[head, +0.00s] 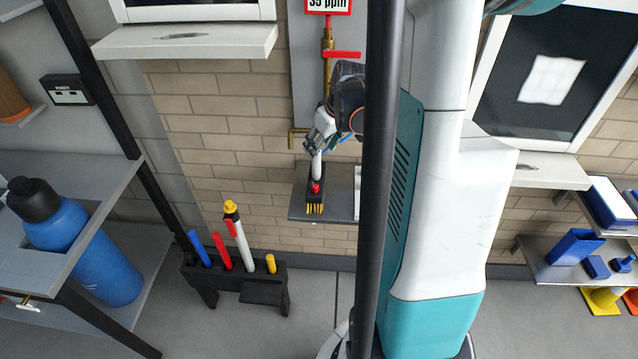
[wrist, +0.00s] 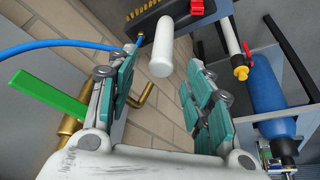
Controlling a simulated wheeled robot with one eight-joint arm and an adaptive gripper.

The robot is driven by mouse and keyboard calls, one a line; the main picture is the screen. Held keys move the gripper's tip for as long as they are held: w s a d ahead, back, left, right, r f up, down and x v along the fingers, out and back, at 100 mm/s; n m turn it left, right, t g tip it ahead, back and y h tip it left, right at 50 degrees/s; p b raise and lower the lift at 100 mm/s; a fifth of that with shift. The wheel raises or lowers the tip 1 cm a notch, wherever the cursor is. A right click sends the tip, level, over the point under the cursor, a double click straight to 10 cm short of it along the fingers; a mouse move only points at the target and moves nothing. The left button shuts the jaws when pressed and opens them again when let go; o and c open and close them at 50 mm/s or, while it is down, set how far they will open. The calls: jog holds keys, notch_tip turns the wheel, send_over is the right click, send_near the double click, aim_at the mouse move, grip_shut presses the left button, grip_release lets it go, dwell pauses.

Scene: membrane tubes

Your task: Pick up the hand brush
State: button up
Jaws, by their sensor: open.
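The hand brush has a white handle (head: 316,164), a black head with a red part, and yellow bristles (head: 315,208). It stands handle up on a grey wall shelf (head: 335,199). In the wrist view its white handle (wrist: 162,50) points toward the camera, with the black head (wrist: 172,18) behind it. My gripper (head: 318,142) is just above the handle in the head view. In the wrist view its teal-padded fingers (wrist: 166,72) are spread, with the handle end showing in the gap near the fingertips. I cannot tell whether they touch it.
Brass pipework with a red handle (head: 342,54) is on the wall behind my gripper. A blue hose (wrist: 60,46) passes by the left finger. A green bar (wrist: 50,97) is at left. A black rack (head: 235,278) with coloured tools stands below left, near a blue bottle (head: 95,260).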

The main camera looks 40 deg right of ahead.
aim_at(313, 163)
jog(key=b+x, duration=0.1)
jog(key=x, duration=0.3)
jog(key=shift+w+f, duration=0.15)
jog(key=shift+f, duration=0.2)
jog(key=shift+b+x, duration=1.35)
jog(key=shift+x, duration=1.35)
jog(key=shift+a, duration=0.1)
grip_shut()
